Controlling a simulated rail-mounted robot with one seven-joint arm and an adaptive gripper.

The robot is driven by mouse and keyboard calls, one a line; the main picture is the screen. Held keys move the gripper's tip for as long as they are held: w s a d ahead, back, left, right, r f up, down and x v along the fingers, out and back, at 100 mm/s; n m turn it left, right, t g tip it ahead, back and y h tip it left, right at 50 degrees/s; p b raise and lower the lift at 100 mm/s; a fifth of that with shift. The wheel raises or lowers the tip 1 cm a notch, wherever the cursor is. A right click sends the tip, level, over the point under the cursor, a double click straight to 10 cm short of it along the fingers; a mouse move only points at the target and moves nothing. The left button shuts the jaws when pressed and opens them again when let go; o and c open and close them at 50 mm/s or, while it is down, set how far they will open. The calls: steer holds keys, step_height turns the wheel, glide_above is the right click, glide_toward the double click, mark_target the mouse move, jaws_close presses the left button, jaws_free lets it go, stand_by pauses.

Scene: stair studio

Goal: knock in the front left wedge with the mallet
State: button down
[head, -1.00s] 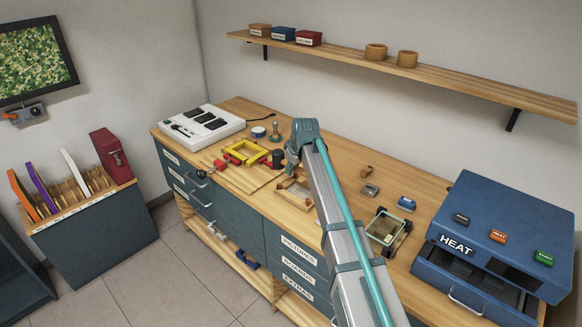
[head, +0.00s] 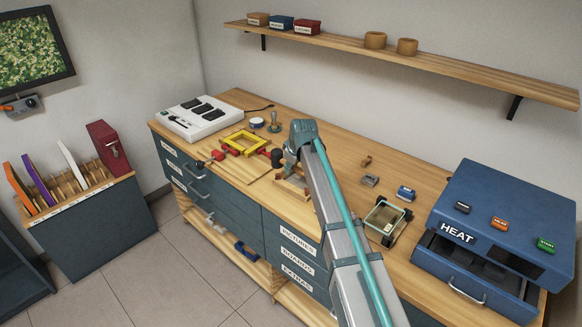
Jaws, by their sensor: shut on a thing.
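My gripper (head: 290,160) points down over the workbench at the end of my arm, largely hidden by my wrist. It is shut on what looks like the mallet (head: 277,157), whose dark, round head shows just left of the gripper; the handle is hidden. A small wooden frame (head: 283,181) lies on the bench just below the gripper in the picture, partly covered by my arm. A yellow frame (head: 233,149) with red parts lies to the left. The front left wedge is too small or hidden to make out. I cannot tell whether the mallet touches anything.
A white unit with black pads (head: 200,117) stands at the bench's back left. A blue HEAT machine (head: 500,215) with an open drawer stands at the right. A glass-topped frame (head: 386,219) and small blocks lie between. A shelf (head: 450,72) hangs above.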

stand_by(0.3)
step_height(320, 180, down, 5)
steer(key=b, duration=0.2)
steer(key=shift+f+b, duration=0.2)
steer(key=shift+b, duration=0.15)
steer(key=shift+r, duration=0.15)
steer(key=shift+r+p, duration=0.1)
steer(key=shift+p, duration=0.2)
steer(key=shift+r+p, duration=1.35)
steer(key=shift+r, duration=1.6)
